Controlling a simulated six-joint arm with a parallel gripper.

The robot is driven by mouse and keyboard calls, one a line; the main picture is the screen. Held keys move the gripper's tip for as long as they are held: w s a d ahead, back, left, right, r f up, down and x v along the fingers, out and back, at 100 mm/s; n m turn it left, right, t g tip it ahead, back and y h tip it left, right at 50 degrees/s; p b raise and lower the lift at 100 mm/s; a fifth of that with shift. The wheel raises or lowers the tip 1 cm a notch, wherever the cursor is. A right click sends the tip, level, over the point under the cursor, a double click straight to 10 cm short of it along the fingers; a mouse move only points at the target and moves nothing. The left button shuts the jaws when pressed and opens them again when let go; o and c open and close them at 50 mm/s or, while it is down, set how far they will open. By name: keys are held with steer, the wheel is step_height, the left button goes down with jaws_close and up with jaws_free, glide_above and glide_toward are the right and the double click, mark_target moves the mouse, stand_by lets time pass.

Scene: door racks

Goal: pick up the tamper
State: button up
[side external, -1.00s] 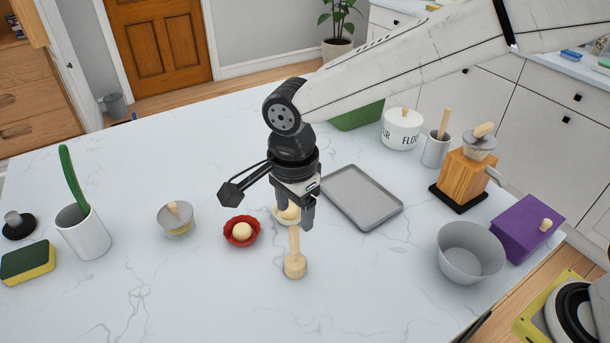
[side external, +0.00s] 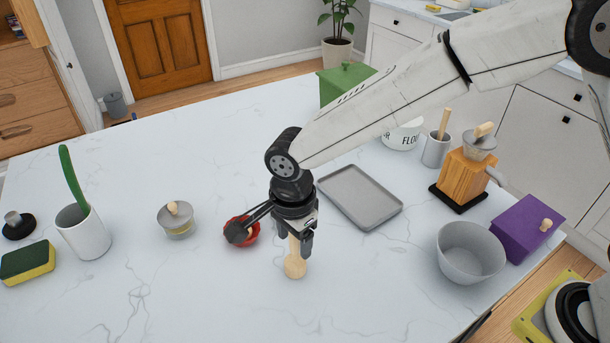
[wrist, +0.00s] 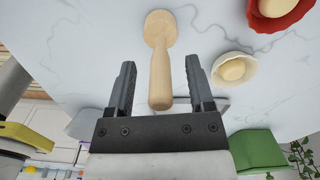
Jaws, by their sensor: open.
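The tamper (side external: 295,267) is pale wood and stands upright on the marble counter, its wide round head down. In the wrist view the tamper (wrist: 160,72) has its handle pointing toward me. My gripper (side external: 294,240) is open, pointing down over the tamper, and hides the upper handle in the side view. In the wrist view the fingers of my gripper (wrist: 160,80) lie on either side of the handle, with a gap on each side.
A red bowl (wrist: 280,12) and a cream bowl (wrist: 240,76), each with a pale ball, are close by. A grey tray (side external: 362,197) lies behind to the right. A grey bowl (side external: 470,252) is farther right. The counter in front is clear.

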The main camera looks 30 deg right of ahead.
steer(key=shift+f, duration=0.4)
jaws_close()
stand_by(1.4)
